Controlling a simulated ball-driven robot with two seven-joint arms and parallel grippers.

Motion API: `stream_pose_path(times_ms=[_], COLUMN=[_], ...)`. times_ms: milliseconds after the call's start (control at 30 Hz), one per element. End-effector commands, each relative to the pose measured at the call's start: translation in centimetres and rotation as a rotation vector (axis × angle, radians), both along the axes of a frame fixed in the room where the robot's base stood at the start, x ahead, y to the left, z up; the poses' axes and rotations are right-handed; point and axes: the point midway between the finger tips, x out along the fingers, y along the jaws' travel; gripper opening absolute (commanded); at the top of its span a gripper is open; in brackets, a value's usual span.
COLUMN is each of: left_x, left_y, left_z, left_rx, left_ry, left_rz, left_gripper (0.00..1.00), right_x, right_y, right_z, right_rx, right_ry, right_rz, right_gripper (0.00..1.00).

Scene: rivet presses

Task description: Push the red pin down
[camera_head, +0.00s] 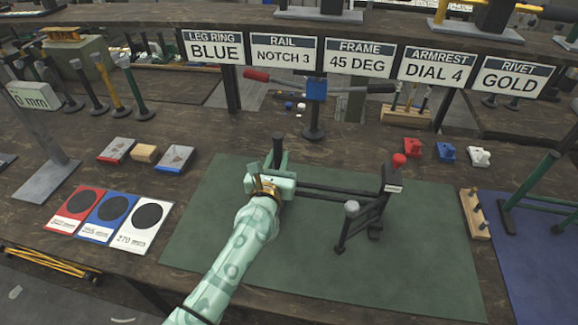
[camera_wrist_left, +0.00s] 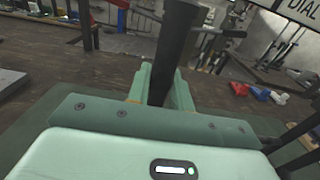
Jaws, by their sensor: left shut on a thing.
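The red pin (camera_head: 398,161) stands up at the top of a black upright at the right end of a dark frame (camera_head: 340,192) on the green mat (camera_head: 430,240). A white label sits just below the pin. My left gripper (camera_head: 279,160) is at the left end of this frame, well apart from the pin. It is shut on a dark post (camera_head: 278,145), which also shows between its green fingers in the left wrist view (camera_wrist_left: 174,55). The gripper body hides the post's lower part. The red pin cannot be made out in the wrist view. My right gripper is not in view.
A grey-topped black post (camera_head: 351,210) stands nearer on the frame. Behind the mat is a stand with a blue clamp (camera_head: 316,90) and red-tipped bar. Red, blue and white small parts (camera_head: 446,152) lie at back right. The front of the mat is clear.

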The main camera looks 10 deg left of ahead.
Motion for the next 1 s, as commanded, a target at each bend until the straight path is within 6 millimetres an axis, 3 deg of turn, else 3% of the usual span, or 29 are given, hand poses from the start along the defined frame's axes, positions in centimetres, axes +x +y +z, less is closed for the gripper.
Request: stream_pose_path(times_ms=[333, 467, 800, 1000], left_x=[0.1, -0.1, 0.0, 0.0], left_y=[0.0, -0.1, 0.4, 0.0], left_z=[6.4, 7.8, 1.8, 0.6], left_rx=[-0.003, -0.006, -0.005, -0.009], left_ry=[-0.014, -0.007, -0.003, -0.006], left_rz=[-0.004, -0.003, 0.022, -0.003], left_gripper=[0.00, 0.00, 0.00, 0.00], right_x=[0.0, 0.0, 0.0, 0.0], right_y=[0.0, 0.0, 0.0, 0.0], right_z=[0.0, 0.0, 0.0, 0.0], right_rx=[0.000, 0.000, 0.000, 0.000], right_ry=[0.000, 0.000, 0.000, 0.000], right_rz=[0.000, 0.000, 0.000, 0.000], right_gripper=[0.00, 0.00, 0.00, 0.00])
